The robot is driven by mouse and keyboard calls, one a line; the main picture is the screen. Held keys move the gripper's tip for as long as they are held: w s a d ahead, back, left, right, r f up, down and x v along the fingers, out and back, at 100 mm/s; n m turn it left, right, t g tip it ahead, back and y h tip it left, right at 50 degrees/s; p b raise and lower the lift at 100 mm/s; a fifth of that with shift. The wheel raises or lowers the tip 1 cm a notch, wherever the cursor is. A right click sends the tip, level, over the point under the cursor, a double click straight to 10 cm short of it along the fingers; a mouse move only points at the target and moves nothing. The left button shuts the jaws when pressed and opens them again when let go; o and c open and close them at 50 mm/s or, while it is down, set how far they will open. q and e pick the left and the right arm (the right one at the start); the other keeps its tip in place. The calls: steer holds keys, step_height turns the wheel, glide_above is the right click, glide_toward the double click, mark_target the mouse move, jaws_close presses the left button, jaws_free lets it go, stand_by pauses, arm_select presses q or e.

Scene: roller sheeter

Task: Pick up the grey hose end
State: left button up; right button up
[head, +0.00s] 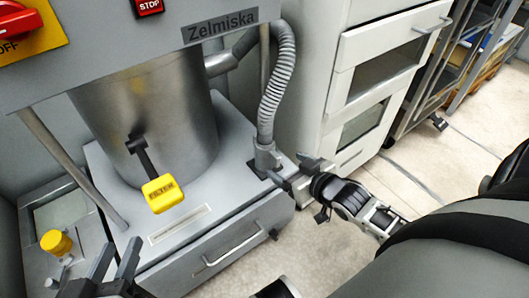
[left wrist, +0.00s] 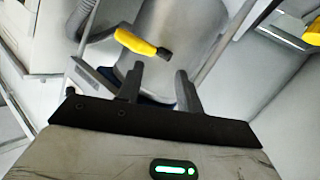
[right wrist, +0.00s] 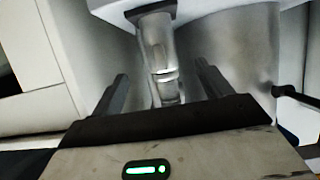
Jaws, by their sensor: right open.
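The grey ribbed hose (head: 281,75) hangs down the right side of the machine. Its grey end (head: 265,155) stands upright at a dark plate on the light platform. My right gripper (head: 296,172) is open beside the hose end, on its right and near side. In the right wrist view the hose end (right wrist: 160,55) shows between the two open fingers, with clear gaps on both sides; nothing is gripped. My left gripper (head: 115,262) is open and empty at the lower left, well away from the hose. The hose also shows in the left wrist view (left wrist: 82,20).
A steel drum (head: 150,110) stands on the platform, with a yellow FILTER handle (head: 162,194) in front. A yellow knob (head: 56,242) is at the left. A white cabinet (head: 310,90) stands close behind the hose. Free floor (head: 330,250) lies right of the platform.

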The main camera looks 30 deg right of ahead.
mark_target(271, 154)
steer(key=b+x, duration=0.3)
steer(key=x, duration=0.4)
steer(key=shift+w+r, duration=0.15)
steer(key=shift+w, duration=0.4)
arm_select(q)
steer(key=shift+w+d+r+n+t+h, duration=0.2)
steer(key=shift+d+r+n+t+h, duration=0.35)
steer(key=shift+n+h, duration=0.2)
arm_select(e)
steer(key=c, duration=1.4)
arm_select(q)
steer(key=shift+r, duration=0.1)
arm_select(e)
steer(key=shift+r, duration=0.2)
steer(key=shift+c, duration=0.2)
